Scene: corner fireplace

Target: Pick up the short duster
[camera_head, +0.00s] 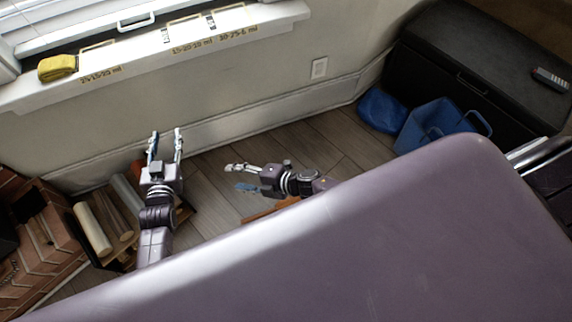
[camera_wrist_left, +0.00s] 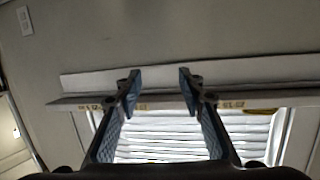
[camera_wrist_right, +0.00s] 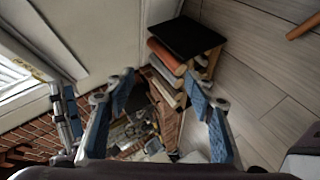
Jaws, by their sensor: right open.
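I cannot make out a short duster for certain. An orange-brown piece (camera_head: 272,210) lies on the floor just below my right gripper, partly hidden; a similar orange stick end (camera_wrist_right: 303,25) shows at the top right of the right wrist view. I cannot tell whether it belongs to the duster. My right gripper (camera_head: 236,177) is open and empty above the floor, pointing left. My left gripper (camera_head: 166,138) is open and empty in front of the wall, above the log rack; the left wrist view shows its spread fingers (camera_wrist_left: 158,80) with the window behind.
A rack with logs (camera_head: 93,229) stands at the left by the brick hearth (camera_head: 45,240). A windowsill (camera_head: 205,50) carries a folded yellow cloth (camera_head: 58,67). A blue bag (camera_head: 382,110) and blue bin (camera_head: 440,122) sit by a black chest (camera_head: 480,60). Some floor (camera_head: 320,145) is clear.

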